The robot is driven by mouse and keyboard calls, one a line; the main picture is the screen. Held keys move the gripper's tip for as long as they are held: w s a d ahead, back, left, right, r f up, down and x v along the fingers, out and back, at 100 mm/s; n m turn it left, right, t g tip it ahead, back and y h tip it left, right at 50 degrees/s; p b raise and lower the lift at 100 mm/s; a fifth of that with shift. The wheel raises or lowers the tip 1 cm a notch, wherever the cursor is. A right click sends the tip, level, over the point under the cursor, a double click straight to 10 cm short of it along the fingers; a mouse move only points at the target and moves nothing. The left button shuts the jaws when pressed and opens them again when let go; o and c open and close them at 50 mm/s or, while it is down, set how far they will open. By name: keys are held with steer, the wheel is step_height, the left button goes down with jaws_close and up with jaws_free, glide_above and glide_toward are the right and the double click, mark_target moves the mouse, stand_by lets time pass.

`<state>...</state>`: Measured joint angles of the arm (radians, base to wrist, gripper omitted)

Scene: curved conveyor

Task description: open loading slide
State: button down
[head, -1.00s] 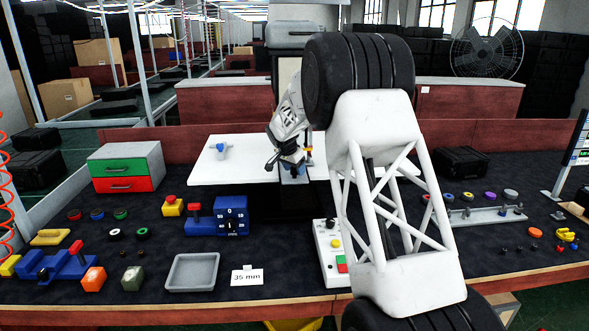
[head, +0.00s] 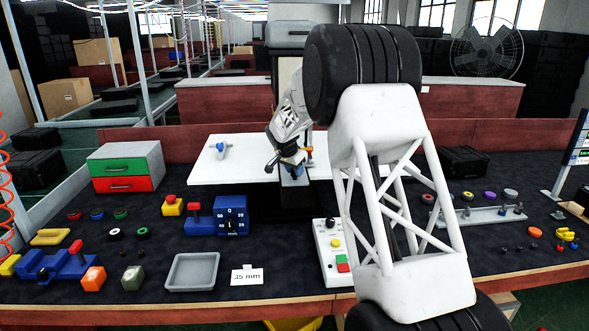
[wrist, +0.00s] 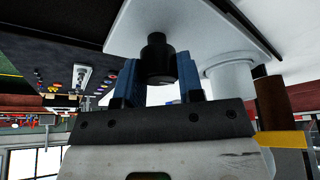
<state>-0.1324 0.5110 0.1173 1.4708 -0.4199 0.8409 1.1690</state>
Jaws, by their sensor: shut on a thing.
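My gripper (head: 290,167) is over the gap in the middle of the white machine top (head: 232,170). In the wrist view its two blue fingers (wrist: 159,80) are shut on a black knob (wrist: 157,55), one on each side. A white plate (wrist: 185,30) shows behind the knob in that view. In the head view a narrow grey piece, seemingly the loading slide (head: 294,179), lies under my gripper between the white panels. The knob is hidden there, and my arm covers much of the right panel.
A blue box with a dial (head: 231,214), a grey tray (head: 192,271) and a control panel with buttons (head: 332,250) stand in front of the white top. A green-and-red drawer unit (head: 125,167) is at left.

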steer(key=s, duration=1.9)
steer(key=shift+s, duration=0.4)
steer(key=c, duration=0.7)
jaws_free()
steer(key=shift+c, duration=0.2)
steer(key=shift+r, duration=0.1)
steer(key=v, duration=0.7)
steer(key=shift+r, duration=0.3)
steer(key=shift+s+a, duration=0.1)
steer(key=shift+s, duration=0.05)
